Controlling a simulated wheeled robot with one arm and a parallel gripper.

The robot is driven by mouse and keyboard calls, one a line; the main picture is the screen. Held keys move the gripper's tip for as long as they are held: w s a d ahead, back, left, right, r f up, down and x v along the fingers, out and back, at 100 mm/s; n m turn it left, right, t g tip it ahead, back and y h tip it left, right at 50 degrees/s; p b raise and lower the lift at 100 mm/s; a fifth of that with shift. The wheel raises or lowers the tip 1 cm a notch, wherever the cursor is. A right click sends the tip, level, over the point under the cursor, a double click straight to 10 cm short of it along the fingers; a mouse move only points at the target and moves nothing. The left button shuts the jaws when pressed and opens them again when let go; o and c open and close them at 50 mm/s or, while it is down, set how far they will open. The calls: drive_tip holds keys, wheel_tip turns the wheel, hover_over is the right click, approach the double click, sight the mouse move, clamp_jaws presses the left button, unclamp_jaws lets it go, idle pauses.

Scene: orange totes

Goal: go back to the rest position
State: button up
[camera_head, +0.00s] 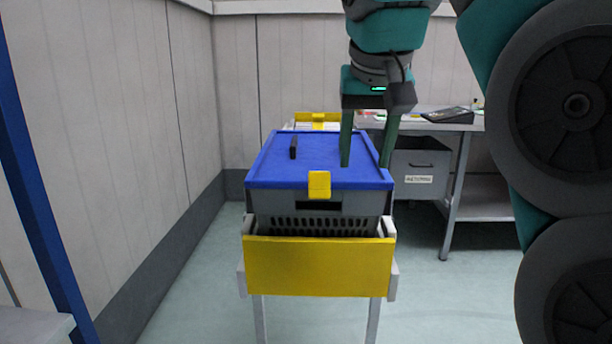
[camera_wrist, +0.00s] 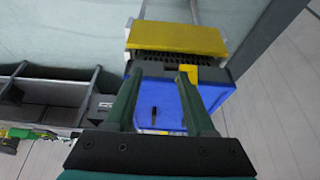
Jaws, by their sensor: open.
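My gripper (camera_head: 366,150) hangs from the arm with its two green fingers pointing down, over the right part of a blue lid. In the wrist view my gripper (camera_wrist: 160,92) has its fingers spread apart with nothing between them except the view of the lid. The blue lid (camera_head: 265,172) covers a grey crate (camera_head: 345,203). A small dark piece (camera_head: 293,147) stands on the lid to the left of the fingers; it also shows in the wrist view (camera_wrist: 154,117). I cannot tell how far the fingertips are above the lid.
The crate sits on a stand with a yellow front panel (camera_head: 318,267). Yellow clips (camera_head: 319,184) sit at the lid edge. A wall is at left; floor between is clear.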

drive_tip(key=s+d+f+g, duration=0.2)
drive_tip(key=s+f, duration=0.6)
drive_tip(key=f, duration=0.4)
drive_tip(key=s+d+f+g, duration=0.2)
drive_tip(key=s+f, duration=0.7)
drive_tip(key=f, duration=0.4)
drive_tip(key=s+d+f+g, duration=0.2)
drive_tip(key=s+f, duration=0.6)
drive_tip(key=f, duration=0.5)
drive_tip(key=shift+s+d+g, duration=0.35)
drive_tip(key=shift+g, duration=0.05)
